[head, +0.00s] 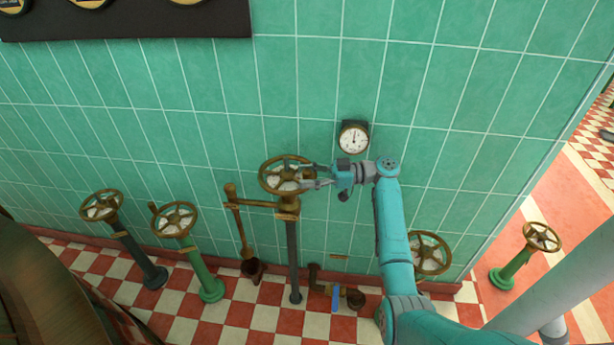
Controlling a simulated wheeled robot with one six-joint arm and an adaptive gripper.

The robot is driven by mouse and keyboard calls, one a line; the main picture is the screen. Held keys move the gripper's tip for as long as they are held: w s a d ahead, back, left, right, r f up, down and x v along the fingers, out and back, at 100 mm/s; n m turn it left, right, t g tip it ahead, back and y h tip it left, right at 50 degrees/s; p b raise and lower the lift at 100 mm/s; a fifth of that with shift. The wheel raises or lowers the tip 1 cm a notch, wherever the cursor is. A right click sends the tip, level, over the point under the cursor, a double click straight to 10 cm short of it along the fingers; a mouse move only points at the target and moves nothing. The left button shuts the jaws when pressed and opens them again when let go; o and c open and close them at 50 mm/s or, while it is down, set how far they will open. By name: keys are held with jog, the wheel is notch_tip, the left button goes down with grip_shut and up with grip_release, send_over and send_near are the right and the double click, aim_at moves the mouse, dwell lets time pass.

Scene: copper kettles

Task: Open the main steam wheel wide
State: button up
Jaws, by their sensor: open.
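A brass handwheel (268,163) tops a dark post in the middle of the head view, in front of the green tiled wall. My gripper (305,176) comes in from the right, and its fingers reach over the wheel's right side. The gripper is open. Whether a finger touches the rim or a spoke cannot be told. A round white-faced gauge (354,139) hangs on the wall just above and right of the gripper. Other brass wheels stand at the far left (101,205), on a green post (175,219), behind my arm (430,252) and at the far right (541,237).
A brass pipe with a drain cup (252,268) stands left of the middle post. A small valve with a blue lever (335,298) sits low on its right. A large rounded wooden body (45,290) fills the lower left. Checkered floor (260,320) lies open in front.

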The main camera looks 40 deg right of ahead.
jog(key=v, duration=1.2)
jog(key=shift+a+f, duration=0.15)
